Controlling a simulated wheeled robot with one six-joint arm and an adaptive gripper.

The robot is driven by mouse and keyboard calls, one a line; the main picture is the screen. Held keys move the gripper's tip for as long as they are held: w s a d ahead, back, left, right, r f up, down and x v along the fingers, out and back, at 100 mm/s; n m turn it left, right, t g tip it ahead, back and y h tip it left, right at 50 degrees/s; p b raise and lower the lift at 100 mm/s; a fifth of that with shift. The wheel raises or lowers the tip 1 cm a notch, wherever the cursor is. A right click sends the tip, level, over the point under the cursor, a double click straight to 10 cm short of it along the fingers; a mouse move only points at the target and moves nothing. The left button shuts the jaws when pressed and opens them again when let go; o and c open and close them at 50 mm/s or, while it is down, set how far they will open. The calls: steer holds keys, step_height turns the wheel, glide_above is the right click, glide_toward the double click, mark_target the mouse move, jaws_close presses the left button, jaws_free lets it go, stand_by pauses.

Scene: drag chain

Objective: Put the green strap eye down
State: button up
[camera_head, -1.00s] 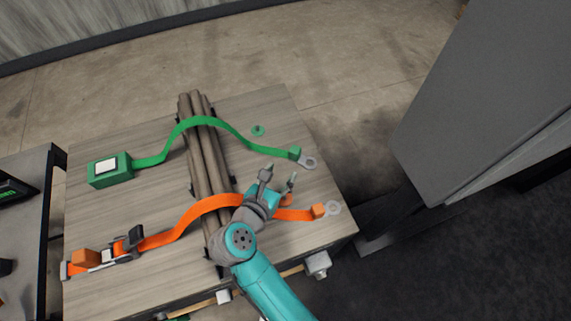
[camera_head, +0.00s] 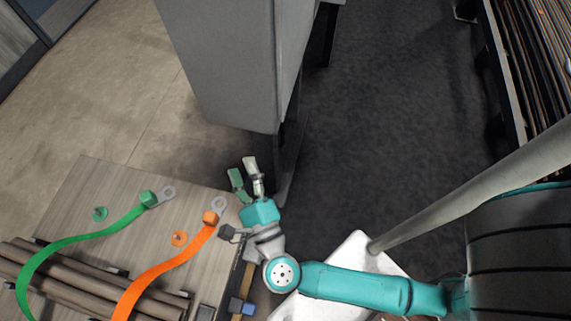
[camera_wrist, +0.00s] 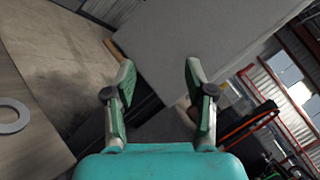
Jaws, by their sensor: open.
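The green strap (camera_head: 92,236) arches over the dark pipes and ends in a green block (camera_head: 148,199) with a grey metal eye (camera_head: 167,193). This eye rests on the tabletop near its far edge, away from my gripper. A round green piece with a peg (camera_head: 100,213) is beside it. My gripper (camera_head: 243,168) is open and empty, just beyond the table edge. In the wrist view its fingers (camera_wrist: 159,70) are apart with nothing between them. A grey ring (camera_wrist: 12,115) shows at the left edge there; I cannot tell which strap it belongs to.
The orange strap (camera_head: 165,264) ends in an orange block with a grey eye (camera_head: 219,204), near my gripper. A round orange piece (camera_head: 179,238) lies beside it. The pipes (camera_head: 70,291) lie across the table. A tall grey cabinet (camera_head: 225,65) stands beyond; dark floor is clear to its right.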

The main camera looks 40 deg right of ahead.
steer(key=s+d+f+n+g+y, duration=0.1)
steer(key=s+d+n+g+y, duration=0.1)
steer(key=s+n, duration=1)
steer(key=s+d+f+n+g+y, duration=0.2)
steer(key=s+n+y, duration=0.3)
steer(key=s+n, duration=0.7)
steer(key=d+n, duration=0.1)
steer(key=n, duration=0.4)
steer(key=shift+s+d+n+g, duration=0.15)
steer(key=shift+s+n+g, duration=0.15)
steer(key=shift+s, duration=0.1)
